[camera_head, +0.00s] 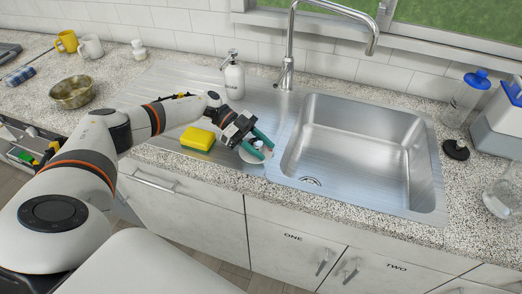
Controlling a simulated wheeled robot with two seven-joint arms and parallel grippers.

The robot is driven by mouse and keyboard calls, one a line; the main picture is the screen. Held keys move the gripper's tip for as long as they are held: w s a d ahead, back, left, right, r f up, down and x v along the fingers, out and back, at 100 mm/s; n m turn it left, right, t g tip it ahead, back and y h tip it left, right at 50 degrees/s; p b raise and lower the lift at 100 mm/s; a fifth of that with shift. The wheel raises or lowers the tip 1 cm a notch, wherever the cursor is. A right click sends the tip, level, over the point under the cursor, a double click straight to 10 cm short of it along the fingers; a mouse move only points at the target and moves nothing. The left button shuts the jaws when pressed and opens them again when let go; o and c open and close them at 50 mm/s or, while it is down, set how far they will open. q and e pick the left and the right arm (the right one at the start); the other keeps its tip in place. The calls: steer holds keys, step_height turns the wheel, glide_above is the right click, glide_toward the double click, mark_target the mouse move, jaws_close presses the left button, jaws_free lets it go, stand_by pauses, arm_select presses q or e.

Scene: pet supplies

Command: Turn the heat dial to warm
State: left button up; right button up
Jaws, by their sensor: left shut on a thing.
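My left gripper (262,150), with teal fingers, reaches down over the front of the steel drainboard, just left of the sink basin. It is shut on a small, pale, round thing (254,157) that the fingers partly cover. I cannot tell whether this is the heat dial, and no dial markings or word "warm" can be read. My right gripper is not in view.
A yellow-and-green sponge (198,139) lies left of the gripper. A white pump bottle (234,80) stands behind it. The empty sink basin (350,150) is to the right. A metal bowl (72,93) and mugs (90,46) stand at left, a blue-capped bottle (463,100) at right.

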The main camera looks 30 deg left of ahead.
arm_select(q)
steer(key=shift+m, duration=0.3)
steer(key=o, duration=1)
steer(key=shift+c, duration=0.2)
steer(key=shift+g, duration=0.3)
steer(key=b+v, duration=0.4)
steer(key=v, duration=0.7)
steer(key=shift+a, duration=0.2)
steer(key=shift+a+r, duration=0.2)
steer(key=shift+a, duration=0.05)
